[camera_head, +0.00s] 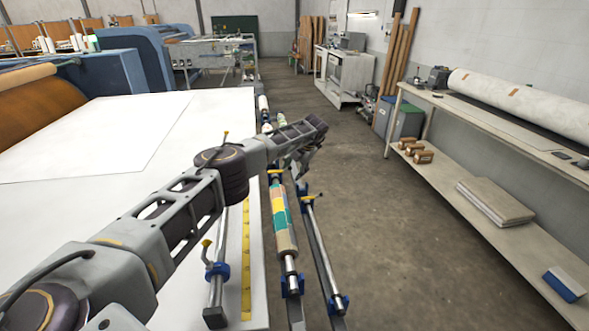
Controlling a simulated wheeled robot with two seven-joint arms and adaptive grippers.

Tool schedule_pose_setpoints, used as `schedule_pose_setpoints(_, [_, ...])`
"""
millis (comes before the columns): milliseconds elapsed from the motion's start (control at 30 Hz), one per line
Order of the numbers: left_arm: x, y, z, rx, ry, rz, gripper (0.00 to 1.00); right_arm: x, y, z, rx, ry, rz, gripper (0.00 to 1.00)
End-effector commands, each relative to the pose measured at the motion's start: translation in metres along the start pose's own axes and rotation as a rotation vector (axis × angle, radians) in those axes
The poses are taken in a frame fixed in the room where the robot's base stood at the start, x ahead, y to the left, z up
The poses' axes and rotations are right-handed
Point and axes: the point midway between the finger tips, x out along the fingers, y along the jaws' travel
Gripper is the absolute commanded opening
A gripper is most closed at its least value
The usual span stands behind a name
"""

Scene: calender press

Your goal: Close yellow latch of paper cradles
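My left arm crosses the white table, and its wrist and gripper (302,165) hang above the far end of the rollers, small and dark. I cannot tell whether the fingers are open. A yellow latch (275,172) shows at the far end of the patterned paper roll (281,218), close to the gripper; contact is unclear. Another yellow latch (308,198) is on the bar to its right. A third yellow latch (206,243) stands up on a blue bracket at the table edge. Blue cradles (292,286) hold the near roller ends. My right gripper is not in view.
The white table (95,230) fills the left, with a yellow ruler strip (246,265) along its edge. A workbench (500,135) with a large white roll (525,105) stands at right. The concrete floor between is clear.

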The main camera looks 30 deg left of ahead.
Motion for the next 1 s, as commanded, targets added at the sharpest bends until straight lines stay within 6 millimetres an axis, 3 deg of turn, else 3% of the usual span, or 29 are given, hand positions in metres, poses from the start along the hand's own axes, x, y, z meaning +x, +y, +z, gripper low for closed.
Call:
schedule_pose_setpoints(33, [0.008,-0.007,-0.004,0.002,0.015,-0.009,0.41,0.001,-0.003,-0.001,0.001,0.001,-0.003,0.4])
schedule_pose_setpoints(167, [0.008,-0.006,-0.005,0.001,0.017,-0.009,0.41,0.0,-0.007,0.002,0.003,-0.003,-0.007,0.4])
schedule_pose_setpoints(467, [-0.004,-0.005,-0.005,0.0,0.019,-0.008,0.41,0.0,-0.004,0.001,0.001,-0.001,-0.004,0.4])
schedule_pose_setpoints(633, [-0.022,-0.005,-0.004,0.002,0.014,-0.007,0.41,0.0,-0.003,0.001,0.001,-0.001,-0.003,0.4])
schedule_pose_setpoints(1000, [-0.081,-0.003,-0.001,0.002,0.001,-0.001,0.41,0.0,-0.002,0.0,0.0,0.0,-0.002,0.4])
